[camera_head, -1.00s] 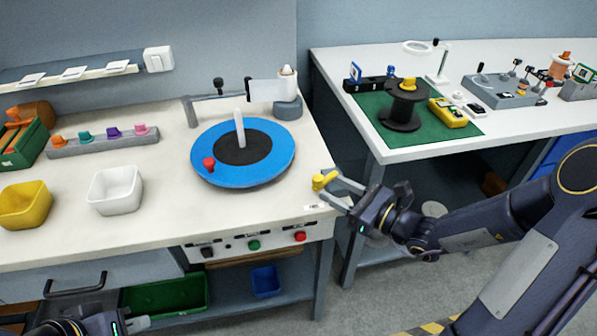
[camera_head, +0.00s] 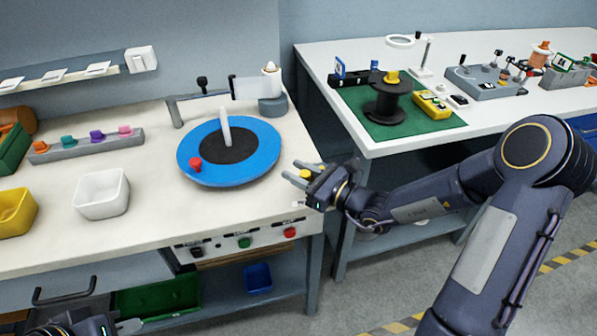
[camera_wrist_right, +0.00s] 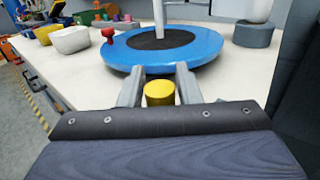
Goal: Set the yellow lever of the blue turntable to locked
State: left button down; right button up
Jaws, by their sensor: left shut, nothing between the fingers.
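The blue turntable (camera_head: 262,158) lies on the white workbench, with a dark centre, a white upright post and a red knob on its rim. The yellow lever's round knob (camera_head: 306,173) is at the bench's right edge, beside the turntable; the rest of the lever is hidden. My right gripper (camera_head: 293,177) is around the knob. In the right wrist view the yellow knob (camera_wrist_right: 160,93) sits between the two fingers, with a narrow gap on each side. The lever's setting cannot be read. My left gripper (camera_head: 128,326) is shut and empty at the lower left, partly out of frame.
A white bin (camera_head: 102,195) and a yellow bin (camera_head: 16,212) stand left of the turntable. A button panel (camera_head: 243,240) is on the bench front. A second table (camera_head: 375,148) with a green mat and black spool stands at the right, across a gap.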

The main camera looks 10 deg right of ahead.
grip_shut()
